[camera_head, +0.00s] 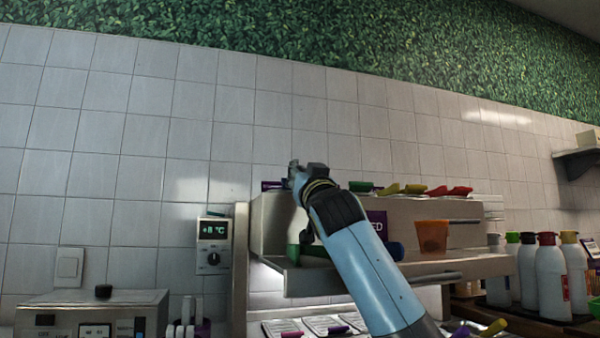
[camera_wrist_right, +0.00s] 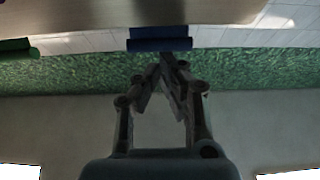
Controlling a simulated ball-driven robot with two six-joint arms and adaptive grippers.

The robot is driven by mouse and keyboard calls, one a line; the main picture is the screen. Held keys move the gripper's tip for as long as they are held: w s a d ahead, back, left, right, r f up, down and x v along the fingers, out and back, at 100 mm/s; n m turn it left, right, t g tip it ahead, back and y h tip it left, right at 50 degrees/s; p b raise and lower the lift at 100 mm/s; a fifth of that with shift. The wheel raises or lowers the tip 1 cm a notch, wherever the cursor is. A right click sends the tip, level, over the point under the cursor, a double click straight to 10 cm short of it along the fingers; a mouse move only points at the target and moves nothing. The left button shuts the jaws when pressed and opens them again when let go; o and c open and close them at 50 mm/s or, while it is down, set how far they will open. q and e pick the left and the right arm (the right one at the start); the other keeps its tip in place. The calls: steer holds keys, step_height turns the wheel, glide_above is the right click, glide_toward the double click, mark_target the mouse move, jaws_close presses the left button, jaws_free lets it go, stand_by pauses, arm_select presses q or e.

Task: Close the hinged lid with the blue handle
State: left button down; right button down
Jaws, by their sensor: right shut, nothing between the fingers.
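In the right wrist view a dark blue handle (camera_wrist_right: 160,44) sits on the edge of a pale panel (camera_wrist_right: 90,14), which looks like the lid. My right gripper (camera_wrist_right: 167,60) is shut and empty, its fingertips close to the blue handle. I cannot tell whether they touch. In the head view my right gripper (camera_head: 293,172) is raised at the top of the metal topping station (camera_head: 272,222). The blue handle is not clearly visible there; my arm covers part of that area. My left gripper is not in view.
A green handle (camera_wrist_right: 16,47) sits beside the blue one in the wrist view. Green, yellow and red (camera_head: 437,191) handles line the station top. An orange cup (camera_head: 432,236) stands on its shelf. Several bottles (camera_head: 553,280) stand right. The wall above is clear.

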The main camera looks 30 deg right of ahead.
steer(key=shift+w+f, duration=0.2)
steer(key=shift+f, duration=0.45)
steer(key=s+a+f, duration=0.1)
steer(key=s+a, duration=0.3)
steer(key=s, duration=1.2)
steer(key=shift+s+f, duration=0.15)
